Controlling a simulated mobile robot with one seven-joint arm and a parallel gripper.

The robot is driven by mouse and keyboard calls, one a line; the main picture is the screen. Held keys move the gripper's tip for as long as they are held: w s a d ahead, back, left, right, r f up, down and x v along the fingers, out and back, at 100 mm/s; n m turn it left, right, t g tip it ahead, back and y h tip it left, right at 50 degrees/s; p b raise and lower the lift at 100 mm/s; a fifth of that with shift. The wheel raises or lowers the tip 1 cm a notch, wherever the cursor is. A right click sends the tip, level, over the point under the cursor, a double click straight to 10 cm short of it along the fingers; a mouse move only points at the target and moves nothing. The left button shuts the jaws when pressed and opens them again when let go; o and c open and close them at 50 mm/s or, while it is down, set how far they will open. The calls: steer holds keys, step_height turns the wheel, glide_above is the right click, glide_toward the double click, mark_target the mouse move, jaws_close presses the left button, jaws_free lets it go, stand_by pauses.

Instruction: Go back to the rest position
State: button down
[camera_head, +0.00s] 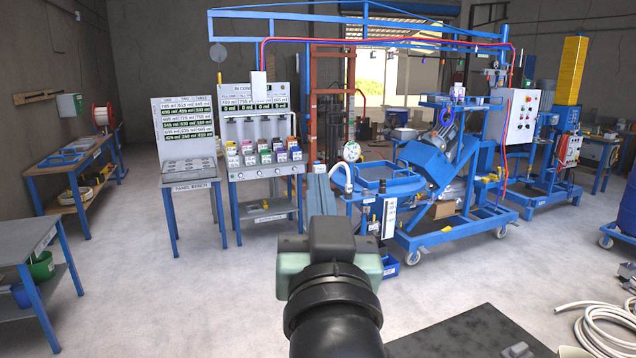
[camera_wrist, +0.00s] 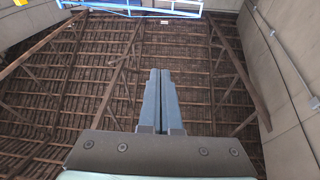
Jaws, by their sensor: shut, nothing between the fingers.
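My gripper (camera_wrist: 161,72) shows in the wrist view with its two long grey-blue fingers together, shut and with nothing between them. In the wrist view it points up toward the brown beamed roof (camera_wrist: 60,80). In the head view my arm reaches forward from the bottom middle, and the gripper's fingers (camera_head: 320,192) show beyond the dark wrist block. The gripper stands in front of the panel bench and the blue mixer frame (camera_head: 440,170) in the picture. I cannot tell its exact distance from them.
A panel bench (camera_head: 190,187) and a dispensing stand (camera_head: 262,172) with coloured units stand ahead. Blue side tables (camera_head: 75,172) are at the left. A white hose (camera_head: 600,318) and a dark mat (camera_head: 470,335) lie at the lower right. The floor at left centre is clear.

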step_height(320, 180, down, 11)
steer(key=a+g, duration=0.2)
steer(key=g, duration=0.2)
steer(key=s+r+t, duration=0.5)
steer(key=s+r, duration=0.1)
steer(key=r, duration=0.7)
steer(key=s+r+t, duration=0.5)
steer(key=s+r, duration=0.2)
steer(key=r, duration=0.5)
steer(key=shift+s+d+r+h, duration=0.25)
steer(key=shift+r+h, duration=0.15)
steer(key=c, duration=1.5)
jaws_free()
steer(key=shift+c, duration=0.2)
